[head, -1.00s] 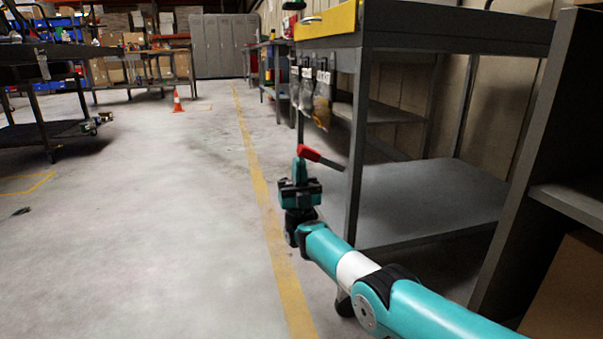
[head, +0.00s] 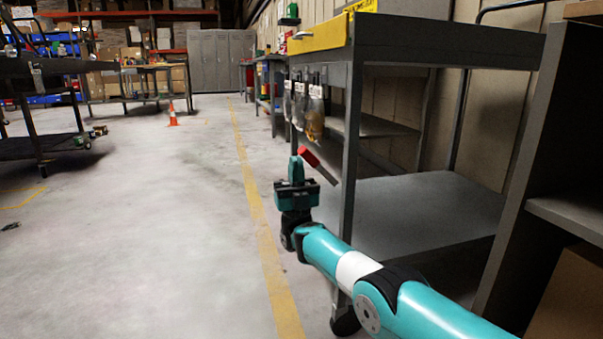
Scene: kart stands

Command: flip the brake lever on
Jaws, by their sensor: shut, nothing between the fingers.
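The brake lever has a red grip (head: 308,156) and a thin grey rod running down to the right, by the front post of the grey kart (head: 350,150). The lever is tilted, with its red end up and to the left. My gripper (head: 296,162) is shut and points upward, just left of the red grip. The fingertips appear very close to the grip or touching it; I cannot tell which. Nothing shows between the fingers. The lever's pivot is not clearly visible.
Clear bags (head: 316,110) hang on the kart's side above the lever. The kart's lower shelf (head: 420,205) is empty. A dark shelf unit (head: 530,150) stands close at the right. Open floor (head: 130,240) lies to the left, with an orange cone (head: 173,116) farther off.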

